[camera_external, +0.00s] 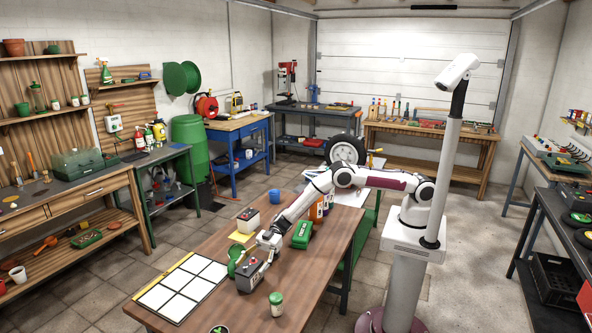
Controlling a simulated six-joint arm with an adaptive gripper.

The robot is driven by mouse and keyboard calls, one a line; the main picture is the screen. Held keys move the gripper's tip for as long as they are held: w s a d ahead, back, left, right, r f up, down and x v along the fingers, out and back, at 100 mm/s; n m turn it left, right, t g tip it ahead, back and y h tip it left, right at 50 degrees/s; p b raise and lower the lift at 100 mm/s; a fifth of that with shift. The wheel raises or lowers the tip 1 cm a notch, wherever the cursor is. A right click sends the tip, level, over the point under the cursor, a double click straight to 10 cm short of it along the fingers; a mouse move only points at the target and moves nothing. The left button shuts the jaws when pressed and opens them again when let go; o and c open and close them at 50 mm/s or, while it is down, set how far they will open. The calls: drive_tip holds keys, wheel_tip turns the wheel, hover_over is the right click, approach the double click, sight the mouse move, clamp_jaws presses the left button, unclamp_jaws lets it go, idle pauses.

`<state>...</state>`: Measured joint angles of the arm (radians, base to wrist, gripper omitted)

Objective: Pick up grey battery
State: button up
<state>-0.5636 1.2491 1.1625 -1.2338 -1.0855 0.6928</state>
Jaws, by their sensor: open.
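A dark grey block that looks like the grey battery (246,278) stands on the brown wooden table (322,263), near its left front part. My gripper (259,268) is open and reaches down at the block, with its fingers at the block's upper right side. The gripper hides part of the block. I cannot tell whether the fingers touch it or lie around it.
A green object (235,258) stands close behind the block. A white tile grid (183,290) lies left, a green-lidded jar (276,304) in front right. A pale box with a dark top (248,221), green case (302,235) and blue cup (275,197) are farther back.

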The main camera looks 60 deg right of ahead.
sight(251, 263)
drive_tip(key=shift+r, duration=0.1)
clamp_jaws()
drive_tip(key=shift+r, duration=0.25)
drive_tip(key=shift+r, duration=0.2)
drive_tip(key=shift+r, duration=4.75)
